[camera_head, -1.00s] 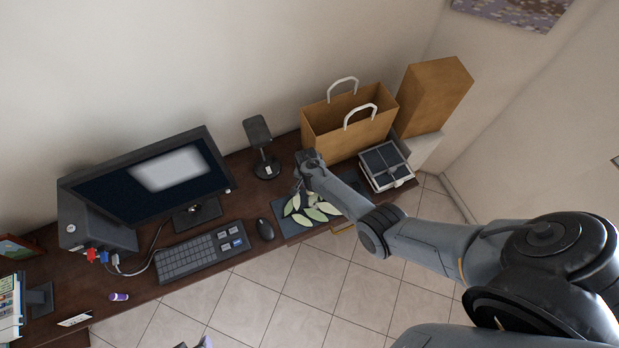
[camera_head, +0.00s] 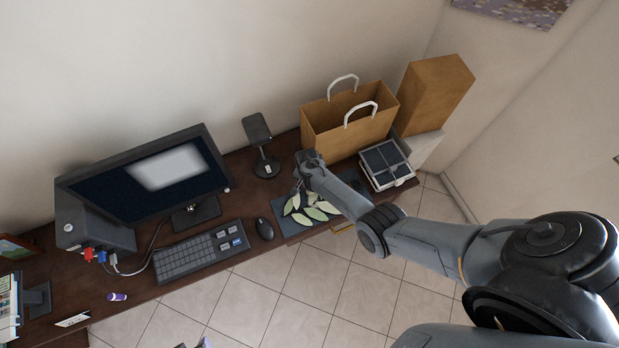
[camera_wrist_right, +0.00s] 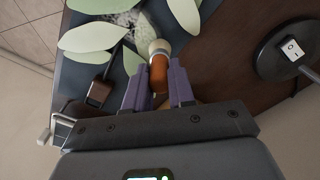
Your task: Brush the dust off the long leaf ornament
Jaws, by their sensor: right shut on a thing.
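The long leaf ornament (camera_head: 310,209), several pale green leaves on a dark panel, lies at the desk's front edge. Its leaves (camera_wrist_right: 92,37) also show in the right wrist view. A whitish, speckled patch (camera_wrist_right: 135,22) that looks like dust lies among them. My right gripper (camera_head: 299,184) is above the ornament's left end. It is shut on a brush (camera_wrist_right: 158,74) with an orange-brown handle and cream end. The brush's end points at the leaves beside the patch; contact is unclear. Purple-grey tips, apparently my left gripper (camera_head: 194,344), barely show at the bottom edge.
A black stand (camera_head: 262,155) is behind and left of my right gripper, with a paper bag (camera_head: 345,130) behind. A mouse (camera_head: 264,229) and keyboard (camera_head: 200,252) are left.

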